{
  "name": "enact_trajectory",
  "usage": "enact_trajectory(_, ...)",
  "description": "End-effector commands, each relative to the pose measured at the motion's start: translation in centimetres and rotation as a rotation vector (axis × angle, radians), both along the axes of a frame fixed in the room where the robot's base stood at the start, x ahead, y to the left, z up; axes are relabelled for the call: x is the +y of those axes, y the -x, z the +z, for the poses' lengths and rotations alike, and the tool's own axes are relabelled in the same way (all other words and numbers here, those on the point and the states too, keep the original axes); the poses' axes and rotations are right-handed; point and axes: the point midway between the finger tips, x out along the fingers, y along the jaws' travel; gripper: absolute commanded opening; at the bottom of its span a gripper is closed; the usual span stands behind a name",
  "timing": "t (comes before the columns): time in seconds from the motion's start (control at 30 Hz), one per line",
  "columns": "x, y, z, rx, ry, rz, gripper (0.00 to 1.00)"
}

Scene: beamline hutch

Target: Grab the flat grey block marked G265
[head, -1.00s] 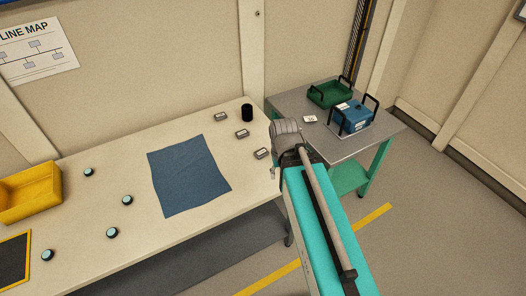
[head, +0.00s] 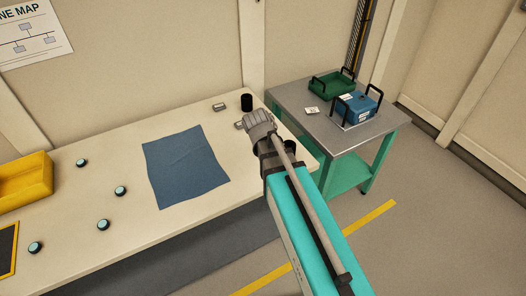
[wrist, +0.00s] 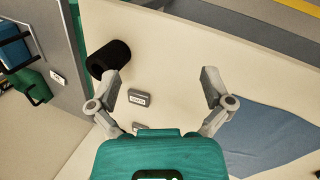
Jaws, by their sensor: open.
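Small flat grey blocks with pale labels lie on the cream bench. In the head view one block (head: 219,107) is clear to see and a second block (head: 239,125) is partly covered by my gripper (head: 260,124). In the wrist view my gripper (wrist: 161,76) has its two fingers wide apart with nothing between them. There, one labelled block (wrist: 139,97) lies beyond the fingers, left of the middle. Another block (wrist: 142,129) is partly hidden by my gripper's body. The label print is too small to read surely, so I cannot tell which is G265.
A black cylinder (head: 247,102) stands near the blocks, close to the left finger in the wrist view. A blue cloth (head: 185,167) lies on the bench. A grey side table (head: 335,138) holds a green tray (head: 331,85) and a blue case (head: 356,107).

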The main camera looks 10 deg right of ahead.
Motion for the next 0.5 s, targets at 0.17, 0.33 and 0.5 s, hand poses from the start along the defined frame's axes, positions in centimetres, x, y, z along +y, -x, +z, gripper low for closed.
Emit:
enact_trajectory(0.17,0.8,-3.8,-3.5,0.053,0.167,0.244,1.00)
enact_trajectory(0.33,1.9,-7.0,-5.3,0.126,0.332,0.466,1.00)
enact_trajectory(0.5,3.6,-10.1,-6.8,0.219,0.503,0.673,1.00)
